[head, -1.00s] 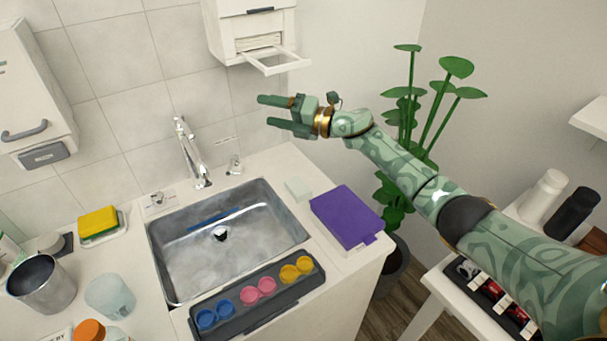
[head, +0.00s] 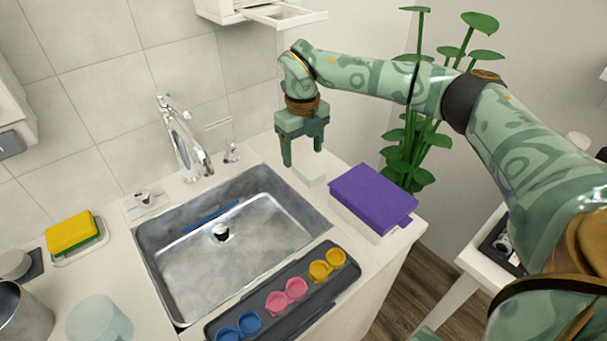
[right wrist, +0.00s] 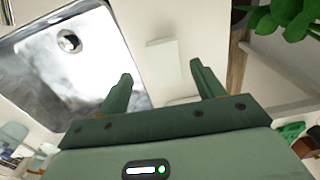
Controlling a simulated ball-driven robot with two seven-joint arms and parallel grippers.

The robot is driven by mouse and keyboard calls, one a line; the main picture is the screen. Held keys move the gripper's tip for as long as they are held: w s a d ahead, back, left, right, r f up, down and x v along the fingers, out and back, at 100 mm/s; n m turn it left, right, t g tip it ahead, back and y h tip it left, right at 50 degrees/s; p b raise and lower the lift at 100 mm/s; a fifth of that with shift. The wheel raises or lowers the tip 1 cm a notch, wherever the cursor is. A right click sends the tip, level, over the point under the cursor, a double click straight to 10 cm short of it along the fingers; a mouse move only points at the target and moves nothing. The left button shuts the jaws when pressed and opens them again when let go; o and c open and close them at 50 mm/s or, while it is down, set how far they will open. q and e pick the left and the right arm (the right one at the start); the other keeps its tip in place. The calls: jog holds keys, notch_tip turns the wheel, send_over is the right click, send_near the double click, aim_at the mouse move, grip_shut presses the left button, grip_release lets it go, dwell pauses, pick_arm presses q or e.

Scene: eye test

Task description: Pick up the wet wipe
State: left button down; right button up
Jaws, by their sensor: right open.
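A pale, off-white folded pad (head: 311,175), which looks like the wet wipe, lies on the white counter between the sink and the purple box. My right gripper (head: 302,156) points down just above and behind it in the head view, open and empty. In the right wrist view the pale pad (right wrist: 163,66) lies ahead, between the lines of the two spread fingers (right wrist: 161,70). The fingers do not visibly hold it. My left gripper is not in view.
The metal sink (head: 270,205) is to the left, with a faucet (head: 187,145) behind. The purple box (head: 373,198) is close on the right. A dark tray with coloured cups (head: 290,300) lies in front. A plant (head: 415,150) stands behind right.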

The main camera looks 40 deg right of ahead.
aim_at(305, 166)
jog(key=f, duration=0.1)
jog(key=f+b, duration=0.1)
jog(key=f, duration=0.1)
jog(key=f+b, duration=0.1)
jog(key=shift+s+d+f, duration=0.1)
jog(key=shift+d+f, duration=0.1)
jog(key=shift+d, duration=0.1)
jog(key=shift+f, duration=0.4)
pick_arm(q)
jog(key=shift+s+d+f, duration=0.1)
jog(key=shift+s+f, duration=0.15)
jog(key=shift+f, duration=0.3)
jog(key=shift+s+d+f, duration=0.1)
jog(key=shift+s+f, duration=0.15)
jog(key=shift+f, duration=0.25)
pick_arm(e)
jog(key=shift+r, duration=0.1)
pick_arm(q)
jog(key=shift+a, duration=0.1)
pick_arm(e)
jog(key=c, duration=1)
jog(key=shift+c, duration=0.2)
